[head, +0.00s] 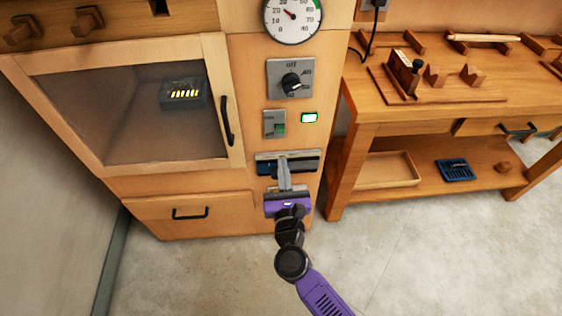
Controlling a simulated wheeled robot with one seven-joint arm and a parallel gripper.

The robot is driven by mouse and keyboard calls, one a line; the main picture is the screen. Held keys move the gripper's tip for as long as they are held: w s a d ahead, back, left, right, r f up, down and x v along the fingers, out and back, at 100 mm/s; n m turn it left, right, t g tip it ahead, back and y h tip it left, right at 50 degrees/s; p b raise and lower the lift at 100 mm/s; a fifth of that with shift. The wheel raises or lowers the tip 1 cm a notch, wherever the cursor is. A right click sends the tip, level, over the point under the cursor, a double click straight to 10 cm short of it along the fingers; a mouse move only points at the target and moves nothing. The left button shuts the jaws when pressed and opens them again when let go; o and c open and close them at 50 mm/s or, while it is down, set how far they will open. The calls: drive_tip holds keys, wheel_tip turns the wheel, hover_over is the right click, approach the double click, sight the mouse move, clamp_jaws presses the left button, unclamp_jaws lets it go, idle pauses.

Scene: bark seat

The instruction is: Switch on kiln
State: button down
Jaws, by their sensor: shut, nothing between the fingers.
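The kiln is a light wooden cabinet (218,75) with a glazed door (150,105) on its left, closed. On its right panel, a grey plate carries a black rotary knob (291,83). Below the knob is a small switch plate with a green rocker (280,129); its lettering is too small to read. My gripper (284,165), with a purple body and grey fingers, is shut and empty below the switch. Its fingers overlap a grey and dark strip (304,165); I cannot tell whether they touch it.
A round gauge (292,17) sits above the knob. A black door handle (226,120) is left of the switch, and a drawer (190,213) is below. A wooden workbench (430,118) with tools stands close on the right. The floor (410,255) in front is clear.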

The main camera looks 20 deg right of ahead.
drive_tip(key=s+a+r, duration=0.2)
drive_tip(key=s, duration=0.4)
drive_tip(key=shift+s, duration=0.3)
drive_tip(key=shift+f, duration=0.1)
drive_tip(key=s+a+r+n+t+y+p, duration=0.3)
drive_tip(key=s+r+n, duration=0.5)
drive_tip(key=n, duration=1.1)
drive_tip(key=s+d+r+n+g+y+p, duration=0.1)
drive_tip(key=s+d+r+n+g, duration=0.1)
drive_tip(key=s+n, duration=0.5)
drive_tip(key=s+d+r+n+g+y+p, duration=0.1)
drive_tip(key=s+d+r+n+g, duration=0.1)
drive_tip(key=s+n, duration=0.4)
drive_tip(key=s+d+r+n+g+p, duration=0.1)
drive_tip(key=s+r+n+g+p, duration=0.1)
drive_tip(key=s+n, duration=0.5)
drive_tip(key=s, duration=0.4)
drive_tip(key=shift+s+d+r+n+y, duration=0.3)
drive_tip(key=shift+s+d+r+y, duration=0.1)
